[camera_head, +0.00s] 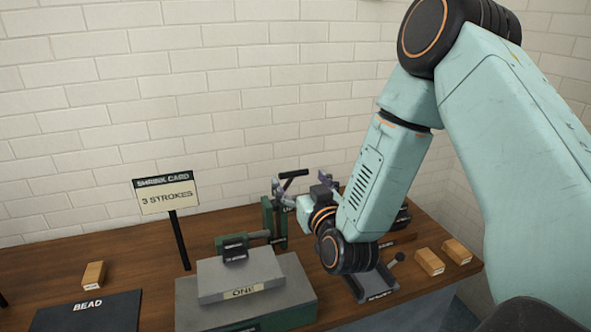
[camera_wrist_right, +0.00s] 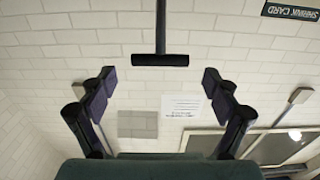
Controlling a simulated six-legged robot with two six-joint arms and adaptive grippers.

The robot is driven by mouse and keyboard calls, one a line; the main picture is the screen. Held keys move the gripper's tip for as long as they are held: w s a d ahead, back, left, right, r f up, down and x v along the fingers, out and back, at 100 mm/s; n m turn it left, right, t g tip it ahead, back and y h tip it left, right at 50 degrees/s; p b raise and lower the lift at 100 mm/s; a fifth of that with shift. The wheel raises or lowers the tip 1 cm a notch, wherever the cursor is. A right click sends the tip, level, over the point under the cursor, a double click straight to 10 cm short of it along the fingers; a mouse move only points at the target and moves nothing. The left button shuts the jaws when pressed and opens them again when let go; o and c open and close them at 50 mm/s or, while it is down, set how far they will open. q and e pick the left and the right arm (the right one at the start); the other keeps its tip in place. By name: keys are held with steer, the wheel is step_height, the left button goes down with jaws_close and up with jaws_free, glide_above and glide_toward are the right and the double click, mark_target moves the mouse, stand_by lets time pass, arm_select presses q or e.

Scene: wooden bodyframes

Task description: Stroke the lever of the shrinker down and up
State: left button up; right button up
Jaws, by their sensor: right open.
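The shrinker (camera_head: 268,218) is a green-framed tool on the wooden bench in the head view. Its lever is raised and ends in a black crossbar handle (camera_head: 294,173). In the right wrist view the lever handle (camera_wrist_right: 160,60) is a black bar on a thin rod, centred in the picture between the fingers and apart from both. My right gripper (camera_head: 305,189) is beside the lever, with its arm coming in from the right. In the wrist view the right gripper (camera_wrist_right: 159,82) is open and empty. The arm hides part of the shrinker. My left gripper is not in view.
A shrink card sign (camera_head: 167,193) reading "3 STROKES" stands on a post. A grey stepped block (camera_head: 238,275) marked "ONE" sits in front of the shrinker. Wooden blocks (camera_head: 428,262) lie at right, another at left by a dark BEAD plate (camera_head: 88,312). A brick wall is behind.

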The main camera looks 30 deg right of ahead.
mark_target(295, 174)
steer(key=x, duration=0.3)
steer(key=shift+w+f, duration=0.1)
steer(key=shift+w, duration=0.3)
steer(key=shift+w+d, duration=0.15)
steer(key=shift+w, duration=0.2)
steer(key=shift+s, duration=0.15)
steer(key=c, duration=0.6)
steer(key=shift+c, duration=1.4)
steer(key=c, duration=0.8)
steer(key=shift+c, duration=0.2)
